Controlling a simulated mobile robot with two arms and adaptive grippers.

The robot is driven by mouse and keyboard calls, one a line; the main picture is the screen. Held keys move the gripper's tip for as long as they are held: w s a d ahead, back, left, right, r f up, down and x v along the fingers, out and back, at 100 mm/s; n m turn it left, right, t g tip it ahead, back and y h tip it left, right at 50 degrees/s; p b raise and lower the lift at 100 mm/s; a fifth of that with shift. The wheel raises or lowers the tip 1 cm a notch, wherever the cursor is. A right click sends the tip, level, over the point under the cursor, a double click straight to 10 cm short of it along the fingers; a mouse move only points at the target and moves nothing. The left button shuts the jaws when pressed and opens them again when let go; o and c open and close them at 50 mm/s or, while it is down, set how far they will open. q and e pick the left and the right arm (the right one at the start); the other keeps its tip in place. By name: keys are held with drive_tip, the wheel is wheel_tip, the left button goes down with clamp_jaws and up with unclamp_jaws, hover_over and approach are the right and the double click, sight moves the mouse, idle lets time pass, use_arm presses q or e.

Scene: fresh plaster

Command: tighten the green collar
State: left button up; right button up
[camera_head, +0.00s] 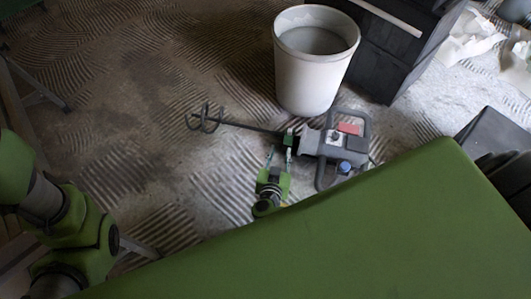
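A grey power mixer (343,144) with a red patch and a blue knob lies on the floor. Its dark shaft (250,127) points left and ends in a looped paddle (207,119). The small green collar (289,137) sits where the shaft meets the mixer body. My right gripper (279,152) is just below the collar in the picture, fingers pointing up towards it. Its fingers are apart with nothing clear between them. The right fingertip is close to or overlaps the collar; I cannot tell if they touch. My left arm is at the left edge; its gripper is not in view.
A white bucket (310,86) with grey contents stands behind the mixer. Dark drawers or boxes (385,58) stand beside it. Crumpled pale sheets (468,38) lie at the top right. A dark box (492,136) is at the right. The ridged floor left of the paddle is clear.

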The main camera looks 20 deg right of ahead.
drive_tip(key=s+a+r+n+t+y+p, duration=0.1)
drive_tip(key=s+a+r+n+y+p, duration=0.2)
drive_tip(key=p, duration=1.2)
wheel_tip(320, 180, up, 5)
drive_tip(key=a+n+y, duration=0.2)
drive_tip(key=y, duration=0.1)
drive_tip(key=shift+s+a+n+t+y+p, duration=0.25)
drive_tip(key=shift+a+n+t+y+p, duration=0.05)
drive_tip(key=shift+n+y+p, duration=0.1)
